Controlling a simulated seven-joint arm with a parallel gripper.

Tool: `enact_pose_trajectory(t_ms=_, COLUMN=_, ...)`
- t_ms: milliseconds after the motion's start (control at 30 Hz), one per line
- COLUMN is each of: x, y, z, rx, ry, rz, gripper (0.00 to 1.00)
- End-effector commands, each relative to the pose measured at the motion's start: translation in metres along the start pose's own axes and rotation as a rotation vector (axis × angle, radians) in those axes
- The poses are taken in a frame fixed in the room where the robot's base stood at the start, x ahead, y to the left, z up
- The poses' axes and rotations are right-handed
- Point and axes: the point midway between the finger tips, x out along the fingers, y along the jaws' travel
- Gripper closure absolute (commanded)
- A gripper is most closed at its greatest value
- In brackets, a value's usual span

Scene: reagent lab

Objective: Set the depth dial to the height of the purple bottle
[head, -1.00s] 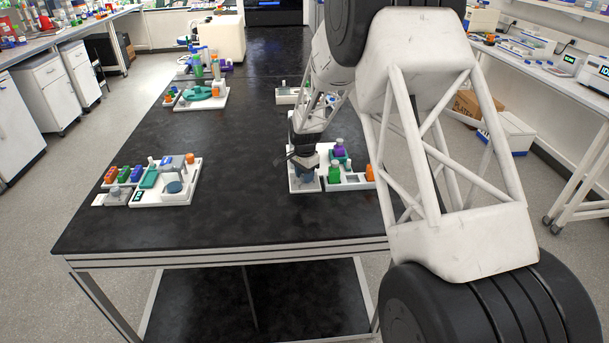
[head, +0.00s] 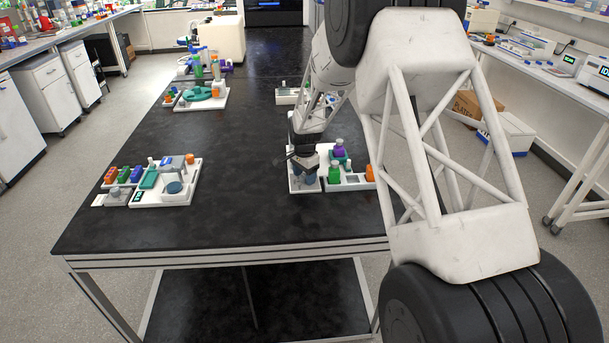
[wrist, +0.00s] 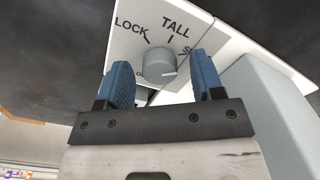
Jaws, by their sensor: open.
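The grey depth dial (wrist: 159,66) sits on a white panel in the wrist view, with LOCK printed at its upper left, TALL above, and a partly hidden label starting with S at the right. A faint mark shows on the dial's lower right side; I cannot tell its exact setting. My gripper (wrist: 161,72) is open, its blue fingers on either side of the dial with visible gaps. In the head view my gripper (head: 304,175) is over the left part of the right-hand station and hides the dial. The purple bottle (head: 338,149) stands upright just right of it.
A green bottle (head: 334,173) and an orange item (head: 370,173) stand close to my gripper on the white station. A grey-white block (wrist: 270,110) rises right of the dial. Another station (head: 165,197) sits at left, with bare black table between.

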Motion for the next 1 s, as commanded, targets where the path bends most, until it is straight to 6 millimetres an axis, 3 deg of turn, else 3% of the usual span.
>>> enact_pose_trajectory(t_ms=267, x=-0.015, y=0.000, z=0.000, rx=0.000, ry=0.001, rz=-0.001, gripper=0.39)
enact_pose_trajectory(t_ms=700, x=-0.068, y=0.000, z=0.000, rx=0.000, ry=0.001, rz=-0.002, gripper=0.39)
enact_pose_trajectory(t_ms=1000, x=-0.078, y=0.000, z=0.000, rx=0.000, ry=0.000, rz=-0.001, gripper=0.39)
